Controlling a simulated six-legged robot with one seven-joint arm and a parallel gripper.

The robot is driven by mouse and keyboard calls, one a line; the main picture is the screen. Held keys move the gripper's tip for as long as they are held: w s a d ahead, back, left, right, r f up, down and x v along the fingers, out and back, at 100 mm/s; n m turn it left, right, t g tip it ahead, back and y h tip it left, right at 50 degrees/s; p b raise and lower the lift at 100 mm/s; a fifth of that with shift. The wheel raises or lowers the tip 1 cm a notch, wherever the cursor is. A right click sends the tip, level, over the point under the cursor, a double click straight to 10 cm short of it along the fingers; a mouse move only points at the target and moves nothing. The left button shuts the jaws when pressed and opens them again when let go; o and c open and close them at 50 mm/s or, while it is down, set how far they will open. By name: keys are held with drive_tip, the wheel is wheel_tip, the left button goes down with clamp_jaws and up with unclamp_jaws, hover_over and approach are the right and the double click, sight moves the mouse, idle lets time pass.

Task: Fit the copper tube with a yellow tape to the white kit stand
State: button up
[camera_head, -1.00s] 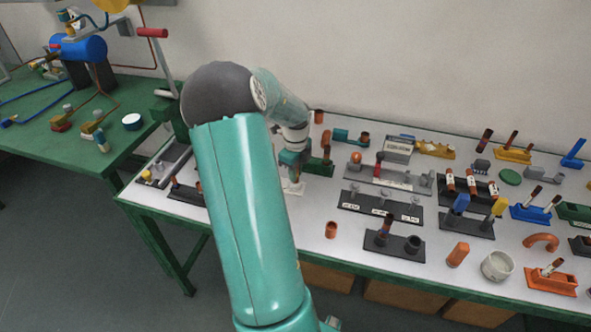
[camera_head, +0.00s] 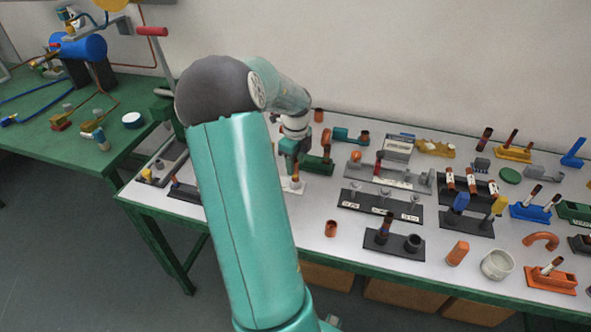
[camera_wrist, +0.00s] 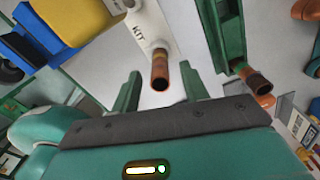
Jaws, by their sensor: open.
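A copper tube (camera_wrist: 160,68) stands on the white kit stand (camera_wrist: 154,22), which carries a "KIT" label. In the head view the tube (camera_head: 296,181) rises from the small white stand (camera_head: 292,188). My gripper (camera_wrist: 159,78) is open and empty. Its fingers appear on either side of the tube's end, with visible gaps to both. In the head view my gripper (camera_head: 291,163) is just above the stand, its fingertips hard to make out.
A green holder with a copper tube (camera_wrist: 258,84) is close on the right in the wrist view. A black labelled rack (camera_head: 380,208) and a grey rack (camera_head: 390,179) stand to the right. A short copper piece (camera_head: 331,229) stands nearer the front. Bare tabletop lies around it.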

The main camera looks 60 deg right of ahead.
wheel_tip(320, 180, up, 10)
drive_tip(key=shift+f, duration=0.1)
idle(0.7)
drive_tip(key=w+a+r+n+t, duration=0.1)
drive_tip(key=w+a+r+n, duration=0.25)
drive_tip(key=a+n, duration=0.4)
drive_tip(key=w+a+r+n+t, duration=0.15)
drive_tip(key=w+a+n, duration=0.3)
drive_tip(key=a, duration=0.65)
drive_tip(key=w+a+r+n+t, duration=0.1)
drive_tip(key=w+a+r+n, duration=0.2)
drive_tip(key=a+n, duration=0.45)
drive_tip(key=s+a+n+t, duration=0.1)
drive_tip(key=s+a+n, duration=0.2)
drive_tip(key=a+n, duration=0.6)
drive_tip(key=s+a+r+n+t, duration=0.1)
drive_tip(key=s+a+n, duration=0.3)
drive_tip(key=a+n, duration=0.4)
drive_tip(key=a, duration=0.6)
drive_tip(key=shift+a+r+n, duration=0.25)
drive_tip(key=shift+n, duration=0.1)
